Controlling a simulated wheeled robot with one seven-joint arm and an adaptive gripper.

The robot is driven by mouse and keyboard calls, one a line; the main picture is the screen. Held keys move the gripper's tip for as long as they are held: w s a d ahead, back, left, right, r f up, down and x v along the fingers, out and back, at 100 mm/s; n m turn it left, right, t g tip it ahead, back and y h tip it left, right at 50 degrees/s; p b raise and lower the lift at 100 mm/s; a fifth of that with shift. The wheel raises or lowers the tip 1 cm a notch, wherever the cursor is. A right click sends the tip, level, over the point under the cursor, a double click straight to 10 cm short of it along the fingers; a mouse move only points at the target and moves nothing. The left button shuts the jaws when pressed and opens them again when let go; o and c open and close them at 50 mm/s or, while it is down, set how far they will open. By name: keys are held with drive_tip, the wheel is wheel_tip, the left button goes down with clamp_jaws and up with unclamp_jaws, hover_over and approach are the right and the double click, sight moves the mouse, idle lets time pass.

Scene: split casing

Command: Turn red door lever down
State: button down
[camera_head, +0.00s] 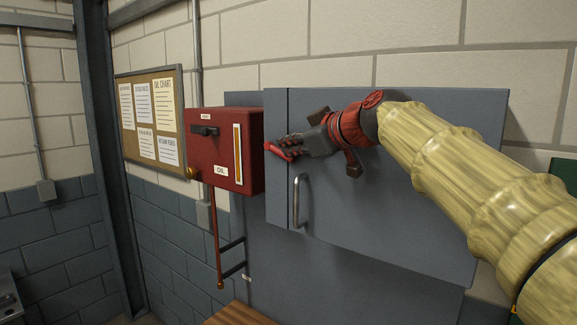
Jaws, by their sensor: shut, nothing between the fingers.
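The red door lever (277,151) shows at the left side of the grey cabinet door (350,215). Its visible part slopes slightly down to the right; its right part is hidden by my gripper. My gripper (291,148) is shut with nothing between its fingers. Its dark fingertips overlap the lever in the head view, from the right; whether they touch it, I cannot tell. A metal pull handle (296,200) stands upright on the door below the lever.
A red oil box (222,150) with a black handle and a gauge is mounted left of the cabinet. A red pipe (217,240) runs down below it. A notice board (150,115) hangs further left. A wooden surface (240,315) lies below.

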wheel_tip(320, 180, down, 4)
drive_tip(key=t+y+b, duration=0.1)
drive_tip(key=b, duration=0.8)
drive_tip(key=m+t+y+b, duration=0.1)
drive_tip(key=t+b, duration=0.1)
drive_tip(key=b, duration=0.7)
drive_tip(key=shift+r+t+y, duration=0.2)
drive_tip(key=shift+t+y, duration=0.1)
drive_tip(key=shift+a+f+b, duration=0.1)
drive_tip(key=shift+f+b, duration=0.1)
drive_tip(key=shift+b, duration=0.85)
drive_tip(key=shift+w+b, duration=0.1)
drive_tip(key=shift+b, duration=0.25)
drive_tip(key=shift+s+r, duration=0.2)
approach(289, 160)
drive_tip(key=s, duration=0.1)
drive_tip(key=s+r, duration=0.1)
drive_tip(key=s+d, duration=0.1)
drive_tip(key=s, duration=0.1)
drive_tip(key=shift+s+r+b, duration=0.1)
drive_tip(key=shift+r+b, duration=0.25)
